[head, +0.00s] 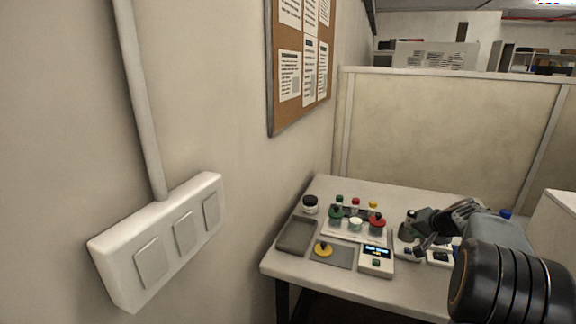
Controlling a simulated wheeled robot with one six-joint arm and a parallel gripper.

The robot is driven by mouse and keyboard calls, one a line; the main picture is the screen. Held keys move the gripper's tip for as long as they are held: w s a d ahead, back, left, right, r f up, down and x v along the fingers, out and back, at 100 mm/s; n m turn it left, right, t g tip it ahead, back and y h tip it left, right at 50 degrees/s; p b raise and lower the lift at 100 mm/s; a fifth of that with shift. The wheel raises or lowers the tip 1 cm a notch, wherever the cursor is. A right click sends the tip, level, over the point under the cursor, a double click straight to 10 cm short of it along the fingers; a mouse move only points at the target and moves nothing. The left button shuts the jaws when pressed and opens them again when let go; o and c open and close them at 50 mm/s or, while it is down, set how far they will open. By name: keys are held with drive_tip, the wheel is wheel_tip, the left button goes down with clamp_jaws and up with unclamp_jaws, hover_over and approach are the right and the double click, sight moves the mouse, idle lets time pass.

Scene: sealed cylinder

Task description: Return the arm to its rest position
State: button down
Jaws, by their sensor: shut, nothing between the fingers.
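My arm comes in from the lower right in the head view, with a black ribbed part closest to the camera and a grey link beyond it. My gripper (424,243) is small and dark, over the right part of the table (408,297), and points down toward the tabletop items. It looks shut, with nothing seen in it. I cannot tell whether its tips touch anything. My arm hides part of the table's right side.
A grey tray (297,236), a yellow-knobbed piece (323,249), a small display device (376,260) and several coloured-capped containers crowd the table. A wall with a switch box (160,240) is at left. A partition (450,125) stands behind the table.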

drive_tip(key=shift+g, duration=0.6)
drive_tip(key=s+f, duration=0.1)
drive_tip(key=s+a+f, duration=0.1)
drive_tip(key=f, duration=0.1)
drive_tip(key=shift+s+f, duration=0.1)
drive_tip(key=shift+s, duration=0.15)
drive_tip(key=s+a+g, duration=0.1)
drive_tip(key=s+a, duration=0.1)
drive_tip(key=s+a+g, duration=0.1)
drive_tip(key=s+a, duration=0.1)
drive_tip(key=a, duration=0.1)
drive_tip(key=s+a+p, duration=0.1)
drive_tip(key=s+a, duration=0.1)
drive_tip(key=a, duration=0.1)
drive_tip(key=shift+s+f+n+g, duration=0.2)
drive_tip(key=shift+f+n+g, duration=0.1)
drive_tip(key=shift+g, duration=0.1)
drive_tip(key=s+a+r+n+p, duration=0.1)
drive_tip(key=s+a+r+n, duration=0.1)
drive_tip(key=s+a, duration=0.5)
drive_tip(key=s+a+r+n+h+p, duration=0.1)
drive_tip(key=s+a+r+n+p, duration=0.1)
drive_tip(key=s+a+n, duration=0.3)
drive_tip(key=shift+s+a+r+g+h, duration=0.35)
drive_tip(key=shift+s+a+r, duration=0.5)
drive_tip(key=shift+s+a, duration=1.6)
